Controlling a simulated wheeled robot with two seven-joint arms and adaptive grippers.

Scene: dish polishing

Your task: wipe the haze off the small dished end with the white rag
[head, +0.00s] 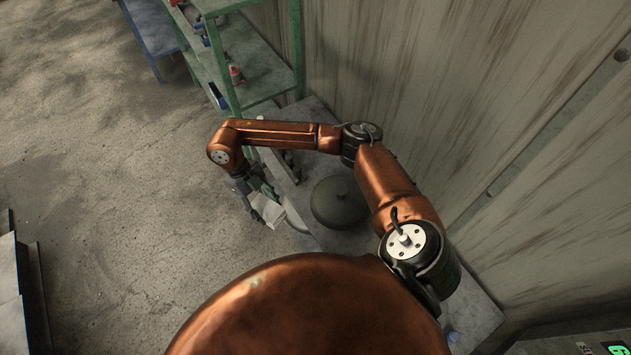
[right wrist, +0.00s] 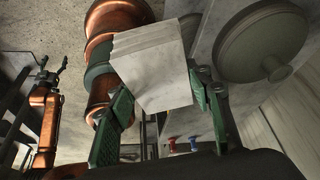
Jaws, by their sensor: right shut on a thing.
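The white rag (head: 271,210), a pale folded block, is held in my right gripper (head: 264,203). In the right wrist view the rag (right wrist: 152,65) sits between the green fingers of that gripper (right wrist: 158,95), which are shut on it.
The grey bench (head: 318,120) stands along the stained wall. A green shelf rack (head: 245,65) with small bottles stands behind it. Some items on the bench are partly hidden behind my right arm. Open concrete floor (head: 100,150) lies to the left.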

